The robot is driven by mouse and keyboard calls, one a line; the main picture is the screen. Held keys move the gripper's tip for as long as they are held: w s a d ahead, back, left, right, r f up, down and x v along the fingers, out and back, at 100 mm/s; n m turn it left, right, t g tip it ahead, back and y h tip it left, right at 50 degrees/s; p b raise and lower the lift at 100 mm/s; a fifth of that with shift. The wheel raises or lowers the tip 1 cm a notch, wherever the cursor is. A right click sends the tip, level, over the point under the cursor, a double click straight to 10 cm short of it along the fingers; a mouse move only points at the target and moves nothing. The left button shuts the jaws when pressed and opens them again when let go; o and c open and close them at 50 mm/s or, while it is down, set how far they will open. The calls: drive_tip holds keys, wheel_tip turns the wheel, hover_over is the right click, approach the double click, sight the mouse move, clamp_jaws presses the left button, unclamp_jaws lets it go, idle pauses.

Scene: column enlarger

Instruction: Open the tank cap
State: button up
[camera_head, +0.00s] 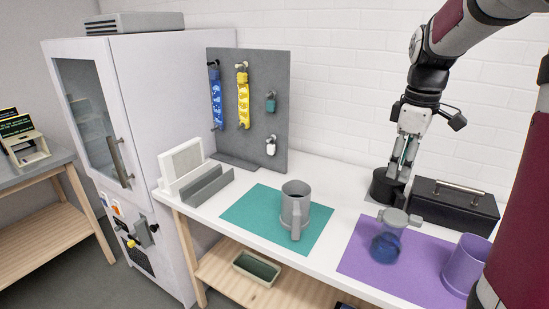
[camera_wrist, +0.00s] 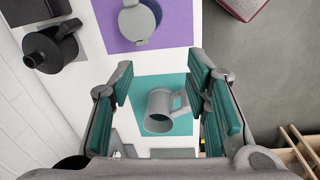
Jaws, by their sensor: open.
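A blue see-through vessel with a grey round cap (camera_head: 394,217) stands on the purple mat (camera_head: 362,246). The cap sits on top with a small tab at its side; it also shows near the top of the wrist view (camera_wrist: 136,22). A black round vessel (camera_head: 384,187) stands behind it, and shows at upper left in the wrist view (camera_wrist: 45,50). No label shows which is the tank. My gripper (camera_head: 404,165) is above the back of the counter, near the black vessel. Its fingers (camera_wrist: 160,80) are apart with nothing between them.
A grey mug (camera_head: 294,205) stands on a teal mat (camera_head: 250,220). A purple cup (camera_head: 465,264) is at the purple mat's right side. A black case with a handle (camera_head: 453,204) stands at the back right. A grey pegboard (camera_head: 255,95) rises at the back left.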

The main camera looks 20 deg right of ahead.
drive_tip(key=n+p, duration=0.1)
drive_tip(key=n, duration=0.1)
hover_over(420, 218)
wheel_tip(420, 218, down, 2)
drive_tip(key=f, duration=0.1)
drive_tip(key=shift+g+y, duration=0.3)
drive_tip(key=shift+g, duration=0.1)
wheel_tip(420, 218, down, 14)
drive_tip(key=shift+a+r+p, duration=0.15)
drive_tip(key=shift+r+p, duration=0.1)
drive_tip(key=shift+p, duration=0.6)
clamp_jaws()
